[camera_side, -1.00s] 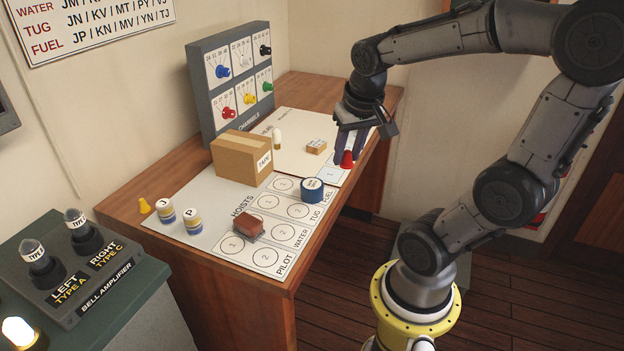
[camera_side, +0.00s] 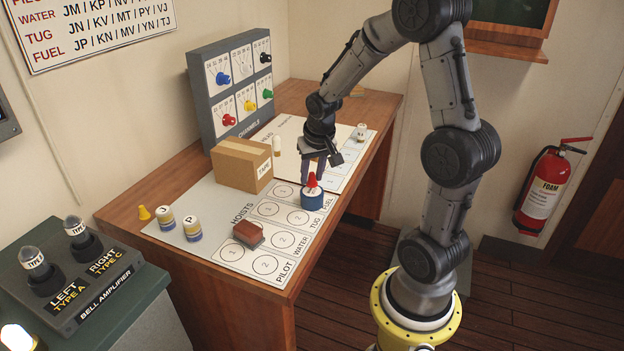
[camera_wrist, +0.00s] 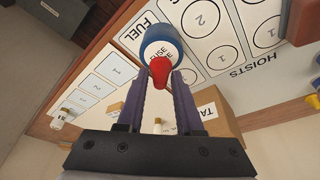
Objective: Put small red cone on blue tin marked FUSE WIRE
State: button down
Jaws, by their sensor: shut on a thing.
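The small red cone (camera_side: 312,181) is between the fingertips of my gripper (camera_side: 313,172), which is shut on it. The cone also shows in the wrist view (camera_wrist: 161,80), between the two finger ends (camera_wrist: 160,88). The blue tin marked FUSE WIRE (camera_side: 312,199) stands on the hoists board near its FUEL end. In the side view the cone is upright at the tin's top. In the wrist view the cone overlaps the lid of the tin (camera_wrist: 157,38) and hides part of its lettering. I cannot tell whether cone and tin touch.
A cardboard box marked TAPE (camera_side: 240,163) stands left of my gripper. A brown block (camera_side: 248,234) and two striped tins, J (camera_side: 165,217) and P (camera_side: 192,228), are nearer the front. A yellow cone (camera_side: 144,212) stands at the left edge. The channels panel (camera_side: 231,87) is behind.

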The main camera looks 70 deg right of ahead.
jog(key=shift+f, duration=0.8)
jog(key=shift+f, duration=0.1)
jog(key=c, duration=0.6)
grip_release()
jog(key=shift+f, duration=0.1)
jog(key=shift+o, duration=0.2)
jog(key=v, duration=1.1)
jog(key=s+a+r+n+t+y, duration=0.1)
jog(key=s+a+n, duration=0.3)
jog(key=a, duration=0.5)
jog(key=s+a+r+n+t+y, duration=0.1)
jog(key=s+a+r+n+t, duration=0.1)
jog(key=s+a+n, duration=0.3)
jog(key=s+a+r, duration=0.1)
jog(key=s+a, duration=0.1)
jog(key=a, duration=0.1)
jog(key=shift+s+a+r, duration=0.2)
jog(key=shift+s+a, duration=0.15)
jog(key=shift+s, duration=0.05)
